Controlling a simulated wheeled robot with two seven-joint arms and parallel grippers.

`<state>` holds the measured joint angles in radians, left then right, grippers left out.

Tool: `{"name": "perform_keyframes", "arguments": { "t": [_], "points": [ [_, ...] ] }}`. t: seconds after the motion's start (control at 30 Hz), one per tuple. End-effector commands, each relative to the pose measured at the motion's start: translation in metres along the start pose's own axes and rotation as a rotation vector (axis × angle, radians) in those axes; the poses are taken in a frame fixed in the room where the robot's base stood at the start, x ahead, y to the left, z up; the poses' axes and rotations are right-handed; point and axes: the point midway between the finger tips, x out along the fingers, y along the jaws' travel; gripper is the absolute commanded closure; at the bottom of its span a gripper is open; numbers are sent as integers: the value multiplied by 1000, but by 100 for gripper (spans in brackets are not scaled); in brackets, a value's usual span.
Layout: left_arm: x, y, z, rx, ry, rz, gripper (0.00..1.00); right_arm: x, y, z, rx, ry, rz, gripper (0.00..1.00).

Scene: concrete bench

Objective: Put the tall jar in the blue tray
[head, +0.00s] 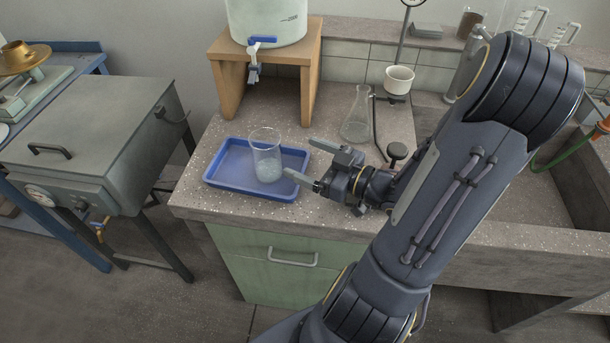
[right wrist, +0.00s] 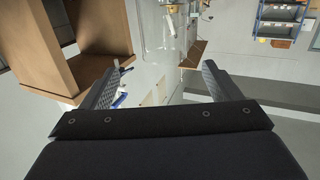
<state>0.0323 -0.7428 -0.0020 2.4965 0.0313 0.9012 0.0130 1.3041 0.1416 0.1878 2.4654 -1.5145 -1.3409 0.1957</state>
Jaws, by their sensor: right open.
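The tall jar (head: 266,152) is a clear glass cylinder with something pale in its lower part. It stands upright in the blue tray (head: 222,177), right of the tray's middle. My right gripper (head: 302,160) is open and empty, at the tray's right side, with its fingers pointing left at the jar. In the right wrist view, clear glass (right wrist: 160,35) that looks like the jar shows beyond and between the open fingertips (right wrist: 168,68). My left gripper is in neither view.
A wooden stand (head: 227,88) holding a white water container (head: 268,18) with a blue tap is behind the tray. A conical flask (head: 357,122) stands behind my right gripper. A white cup (head: 398,80) is on a stand farther back. The bench's front edge runs close before the tray.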

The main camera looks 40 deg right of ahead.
Motion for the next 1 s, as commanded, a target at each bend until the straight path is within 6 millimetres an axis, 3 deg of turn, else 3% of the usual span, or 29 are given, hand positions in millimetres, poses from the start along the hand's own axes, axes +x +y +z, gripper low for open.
{"name": "perform_keyframes", "arguments": {
  "t": [0.23, 0.37, 0.47, 0.57, 0.83, 0.9, 1.0],
  "points": [
    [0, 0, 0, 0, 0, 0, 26, 25, 31, 2, -130, -278, 214, 16],
    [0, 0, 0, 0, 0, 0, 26, 22, 43, -6, -124, -422, 364, 16],
    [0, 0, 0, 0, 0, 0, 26, 12, 39, -13, -60, -522, 458, 16],
    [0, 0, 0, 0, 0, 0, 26, -3, 14, -17, 73, -627, 503, 16],
    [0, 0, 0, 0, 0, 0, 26, -46, -112, -15, 462, -882, 252, 16],
    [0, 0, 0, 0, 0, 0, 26, -54, -135, -17, 509, -923, 177, 16],
    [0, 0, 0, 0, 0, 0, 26, -62, -154, -19, 543, -957, 114, 16]
  ]
}}
